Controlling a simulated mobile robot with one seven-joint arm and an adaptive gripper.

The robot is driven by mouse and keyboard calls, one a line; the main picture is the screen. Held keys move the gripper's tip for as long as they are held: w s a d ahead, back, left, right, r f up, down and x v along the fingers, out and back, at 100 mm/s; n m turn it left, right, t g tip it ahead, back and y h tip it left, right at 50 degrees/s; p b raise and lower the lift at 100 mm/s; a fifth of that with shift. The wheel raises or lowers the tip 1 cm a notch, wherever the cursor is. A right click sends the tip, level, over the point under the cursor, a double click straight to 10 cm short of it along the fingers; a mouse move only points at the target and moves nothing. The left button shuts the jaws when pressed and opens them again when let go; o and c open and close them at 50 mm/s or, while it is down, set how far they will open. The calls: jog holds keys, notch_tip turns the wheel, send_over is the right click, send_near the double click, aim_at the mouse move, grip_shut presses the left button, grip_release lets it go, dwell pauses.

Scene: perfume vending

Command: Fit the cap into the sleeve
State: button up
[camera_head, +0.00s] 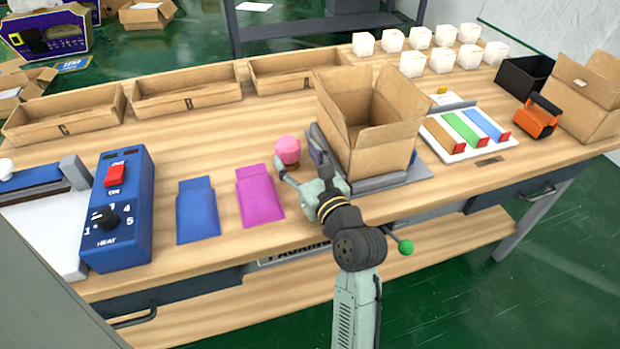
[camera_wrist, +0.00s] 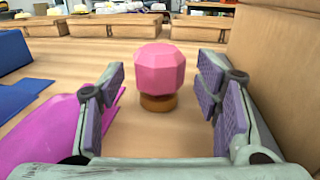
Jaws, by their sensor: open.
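The cap, a pink faceted knob on a brown round base, stands upright on the table (camera_head: 288,151), right of the magenta sleeve's top edge. In the wrist view the cap (camera_wrist: 159,70) is ahead, between my open fingers and touching neither. My gripper (camera_head: 300,163) is open and low over the table, left of the open cardboard box. Two flat pouch-like sleeves lie on the table: a magenta one (camera_head: 260,196) and a blue one (camera_head: 197,211). The magenta sleeve (camera_wrist: 62,132) is partly hidden by my left finger in the wrist view.
The open cardboard box (camera_head: 368,140) stands close to my gripper's right on a grey platform. A blue heat-control unit (camera_head: 122,215) is at left. Wooden trays (camera_head: 186,92) line the back. Coloured strips, white cups (camera_head: 412,64) and an orange tool (camera_head: 537,118) are at right.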

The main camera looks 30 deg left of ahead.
jog(key=p+v, duration=0.1)
jog(key=v, duration=0.4)
jog(key=shift+d+r, duration=0.1)
jog(key=shift+r, duration=0.05)
jog(key=shift+p+v, duration=0.95)
